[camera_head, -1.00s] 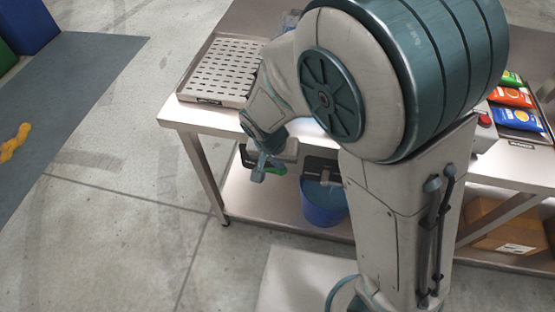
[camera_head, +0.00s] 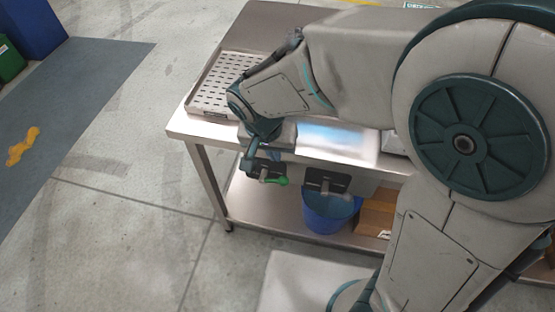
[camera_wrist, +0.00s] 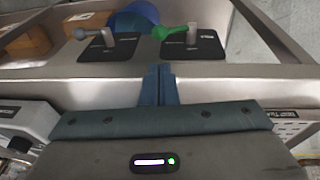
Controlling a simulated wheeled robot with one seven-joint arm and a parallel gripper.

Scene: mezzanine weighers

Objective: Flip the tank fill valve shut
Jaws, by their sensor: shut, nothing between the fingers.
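Two valves on black plates sit under the front edge of a steel bench. One has a green lever (camera_head: 280,181) sticking out to the right from its plate (camera_head: 250,166). In the wrist view that green lever (camera_wrist: 172,30) points sideways to the left. The other has a grey lever (camera_wrist: 88,33) on its own plate (camera_wrist: 122,46), also seen in the head view (camera_head: 328,180). The plate labels are too small to read, so I cannot tell which is the tank fill valve. My gripper (camera_wrist: 159,68) is shut and empty, apart from both levers.
A blue bucket (camera_head: 328,212) stands on the lower shelf (camera_head: 268,208) below the grey-lever valve. A cardboard box (camera_head: 375,218) is beside it. A perforated tray (camera_head: 222,84) lies on the bench top (camera_head: 190,124). Floor to the left is open.

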